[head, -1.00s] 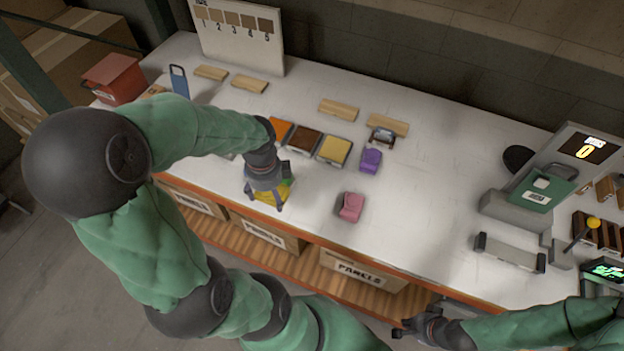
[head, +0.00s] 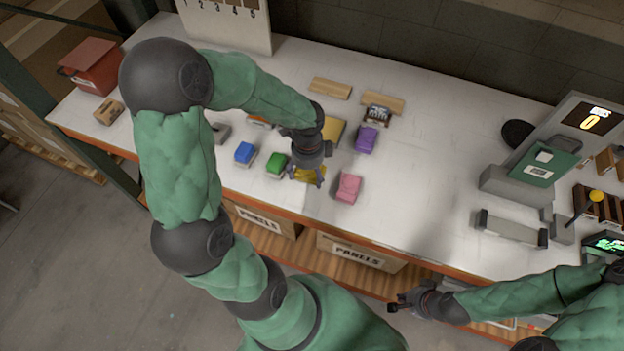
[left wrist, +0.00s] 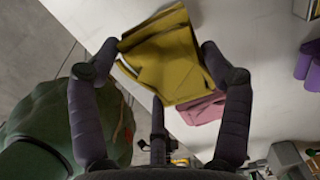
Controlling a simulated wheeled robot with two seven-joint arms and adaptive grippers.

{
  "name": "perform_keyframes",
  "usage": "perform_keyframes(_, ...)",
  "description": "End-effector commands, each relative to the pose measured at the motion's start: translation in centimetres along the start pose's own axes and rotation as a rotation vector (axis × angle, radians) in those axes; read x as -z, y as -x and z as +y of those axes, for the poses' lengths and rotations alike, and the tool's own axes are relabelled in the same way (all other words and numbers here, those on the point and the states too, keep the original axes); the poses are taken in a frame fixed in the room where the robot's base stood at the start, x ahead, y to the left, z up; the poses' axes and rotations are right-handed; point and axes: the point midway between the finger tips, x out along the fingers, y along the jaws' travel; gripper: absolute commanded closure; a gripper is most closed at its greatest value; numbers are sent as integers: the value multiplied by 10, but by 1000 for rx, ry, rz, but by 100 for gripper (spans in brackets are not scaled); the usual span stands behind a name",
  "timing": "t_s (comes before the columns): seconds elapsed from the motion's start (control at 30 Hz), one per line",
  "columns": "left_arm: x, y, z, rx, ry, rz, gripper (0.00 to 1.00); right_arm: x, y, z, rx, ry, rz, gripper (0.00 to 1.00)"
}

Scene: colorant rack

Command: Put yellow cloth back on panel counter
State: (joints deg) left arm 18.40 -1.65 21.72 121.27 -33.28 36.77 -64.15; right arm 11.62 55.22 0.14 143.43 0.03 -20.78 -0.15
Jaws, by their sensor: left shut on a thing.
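The yellow cloth (head: 309,176) is a small folded piece in my left gripper (head: 308,172), over the front part of the white counter (head: 425,190). Whether the cloth touches the counter is hard to tell. The pink cloth (head: 348,188) is just right of it, and the green cloth (head: 277,163) just left. My right gripper (head: 402,303) is empty in front of the counter's edge; its finger opening is too small to tell.
A blue cloth (head: 245,153) lies left of the green one, and a purple cloth (head: 366,139) is behind the pink one. A yellow panel (head: 337,131) is partly hidden by my arm. Wooden blocks (head: 330,88) lie further back. The counter's middle right is clear.

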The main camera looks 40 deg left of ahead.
Motion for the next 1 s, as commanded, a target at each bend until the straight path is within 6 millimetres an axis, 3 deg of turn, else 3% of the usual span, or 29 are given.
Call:
perform_keyframes(0.23,8,-13,-7,1,-3,0,52,0,-4,2,0,0,0,100)
perform_keyframes(0.47,9,-44,-8,-1,0,0,52,1,-16,6,0,0,0,100)
perform_keyframes(0.87,9,-47,-8,2,-1,0,52,1,-17,6,0,0,0,100)
perform_keyframes(0.9,9,-47,-8,2,-1,0,13,1,-17,6,0,0,0,100)
perform_keyframes(0.97,9,-46,-8,2,-1,0,0,1,-16,6,0,0,0,100)
perform_keyframes(1.0,9,-46,-8,2,-1,0,0,1,-16,6,0,0,0,100)
